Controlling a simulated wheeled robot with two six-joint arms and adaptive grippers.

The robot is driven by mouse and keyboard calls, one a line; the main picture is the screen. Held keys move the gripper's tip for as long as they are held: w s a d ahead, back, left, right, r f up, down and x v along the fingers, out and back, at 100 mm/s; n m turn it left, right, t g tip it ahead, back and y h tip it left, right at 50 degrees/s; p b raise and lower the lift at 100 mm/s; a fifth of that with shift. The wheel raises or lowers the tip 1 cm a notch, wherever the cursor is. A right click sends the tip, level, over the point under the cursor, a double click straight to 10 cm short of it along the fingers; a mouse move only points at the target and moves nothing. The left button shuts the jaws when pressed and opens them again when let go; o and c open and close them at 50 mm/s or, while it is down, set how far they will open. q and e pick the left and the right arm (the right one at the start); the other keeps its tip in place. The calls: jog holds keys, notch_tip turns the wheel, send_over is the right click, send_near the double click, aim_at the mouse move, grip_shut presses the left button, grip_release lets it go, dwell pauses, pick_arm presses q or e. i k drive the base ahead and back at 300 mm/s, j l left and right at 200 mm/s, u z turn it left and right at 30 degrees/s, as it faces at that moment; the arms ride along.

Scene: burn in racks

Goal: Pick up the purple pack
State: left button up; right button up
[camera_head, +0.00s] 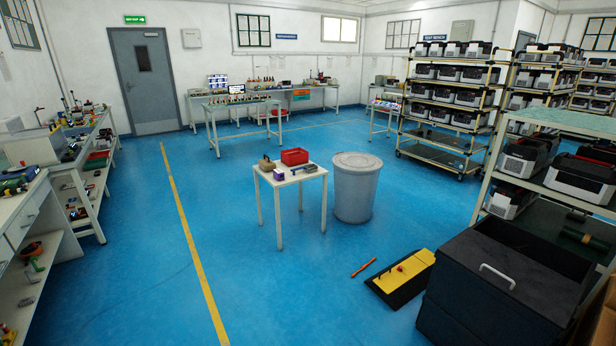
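A small purple pack (278,174) lies on the small white table (290,181) in the middle of the room. A red tray (294,156) stands behind it on the same tabletop. A brown object (266,163) sits to the left of the pack, and a dark tool-like item (304,169) lies to its right. The pack is small in this view, so its details are unclear. Neither of my grippers shows in the head view.
A grey lidded bin (356,190) stands right of the table. A yellow-and-black board (402,277) and an orange stick (364,267) lie on the floor. A large dark box (480,300) blocks the lower right. Blue floor before the table is clear.

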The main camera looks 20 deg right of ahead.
aim_at(278, 175)
jog(key=i+z, duration=0.25)
jog(key=i, duration=2.6)
jog(key=i+l, duration=0.15)
jog(key=i, duration=1.65)
